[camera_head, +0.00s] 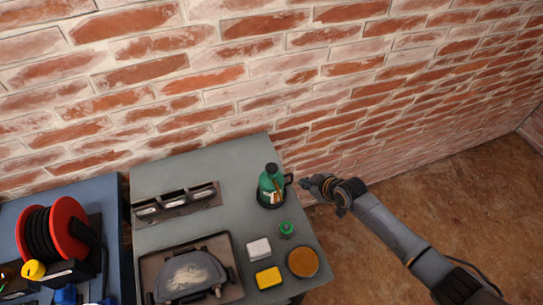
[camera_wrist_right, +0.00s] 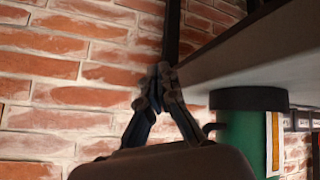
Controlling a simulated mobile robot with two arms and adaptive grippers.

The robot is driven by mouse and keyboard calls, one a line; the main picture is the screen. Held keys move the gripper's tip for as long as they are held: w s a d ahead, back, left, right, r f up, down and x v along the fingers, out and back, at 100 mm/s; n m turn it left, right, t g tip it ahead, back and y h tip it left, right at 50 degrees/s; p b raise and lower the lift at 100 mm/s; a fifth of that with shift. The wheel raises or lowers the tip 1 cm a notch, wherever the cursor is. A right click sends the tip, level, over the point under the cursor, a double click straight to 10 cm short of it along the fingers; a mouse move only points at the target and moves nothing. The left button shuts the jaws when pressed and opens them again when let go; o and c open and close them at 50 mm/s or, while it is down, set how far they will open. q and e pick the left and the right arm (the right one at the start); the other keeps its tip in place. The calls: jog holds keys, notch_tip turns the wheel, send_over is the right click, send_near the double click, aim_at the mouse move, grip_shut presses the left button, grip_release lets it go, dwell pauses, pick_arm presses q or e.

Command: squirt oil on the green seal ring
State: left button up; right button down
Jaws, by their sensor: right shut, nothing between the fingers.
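A green bottle with a black cap, black base and black side handle (camera_head: 271,184) stands upright on the grey table near its back right edge. Its lower part shows at the right of the right wrist view (camera_wrist_right: 240,140), where the picture appears upside down. A small green round piece (camera_head: 286,228) lies in front of the bottle; it is too small to tell whether it is the seal ring. My right gripper (camera_head: 308,184) is just right of the bottle's handle, past the table edge. Its fingertips (camera_wrist_right: 160,78) are together, empty and apart from the bottle. My left gripper is not in view.
The grey table (camera_head: 235,200) also holds a white block (camera_head: 259,249), yellow block (camera_head: 268,277), round orange-brown dish (camera_head: 303,262), metal rack (camera_head: 177,203) and large tray (camera_head: 145,268). A brick wall (camera_head: 230,80) stands close behind. Open floor (camera_head: 460,190) lies right.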

jog(key=s+a+r+n+g+y+p, duration=0.1)
jog(key=a+r+n+p, duration=0.1)
jog(key=r, duration=0.7)
jog(key=s+a+r+n+g+y+p, duration=0.1)
jog(key=s+a+r+n+p, duration=0.1)
jog(key=r, duration=0.7)
jog(key=s+a+r+n+g+y+p, duration=0.1)
jog(key=a+r+n, duration=0.4)
jog(key=r, duration=0.5)
jog(key=shift+s+a+n+p, duration=0.4)
jog(key=shift+s+a+p, duration=0.15)
jog(key=shift+p, duration=0.6)
